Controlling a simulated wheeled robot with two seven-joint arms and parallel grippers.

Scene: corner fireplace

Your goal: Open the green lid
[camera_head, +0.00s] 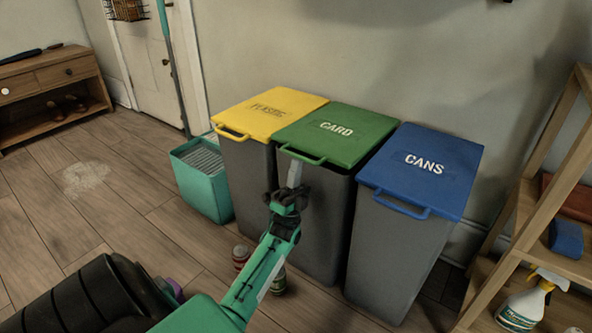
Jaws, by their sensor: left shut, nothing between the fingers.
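The green lid (345,132), marked CARD, lies closed on the middle grey bin (322,215). Its looped front handle (310,160) sticks out towards me. My left gripper (295,167) is shut and empty, with its fingertips pointing up at the left part of the handle. I cannot tell whether they touch it. My arm and gripper hide part of the bin's front left side. My right gripper is not in view.
A yellow-lidded PLASTIC bin (268,111) stands left of the green one, a blue-lidded CANS bin (421,165) right. A teal bucket (205,185) stands far left. A wooden shelf (540,215) holds a spray bottle (524,305). Open floor lies left.

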